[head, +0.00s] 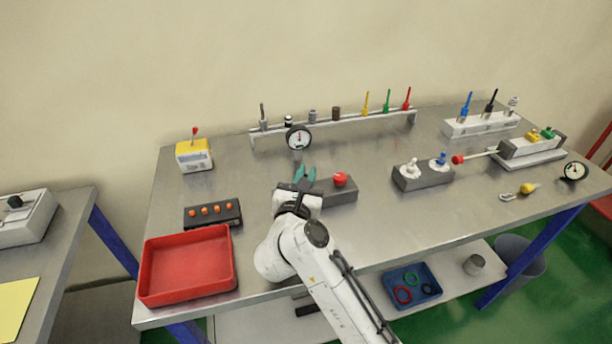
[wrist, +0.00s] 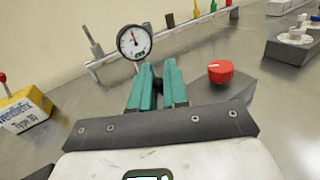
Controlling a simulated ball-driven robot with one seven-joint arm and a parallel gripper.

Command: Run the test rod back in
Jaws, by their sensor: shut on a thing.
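A cylinder block (head: 532,144) stands at the right of the bench. A thin rod (head: 480,155) sticks out of it to the left, with a red end (head: 457,159). My gripper (head: 305,173) is far to the left of it, at a low grey block (head: 342,197) with a red knob (head: 340,179). In the wrist view, its teal fingers (wrist: 158,82) are closed around a small dark part (wrist: 158,84), mostly hidden between them. The red knob (wrist: 220,72) is just right of the fingers. A round gauge (wrist: 134,41) stands behind the fingertips.
A red tray (head: 188,292) and a block of orange buttons (head: 213,214) lie left of my arm. A yellow box (head: 194,155) with a red lever stands behind. A tool rail (head: 335,124) runs along the back. A two-knob block (head: 422,177) stands right of centre.

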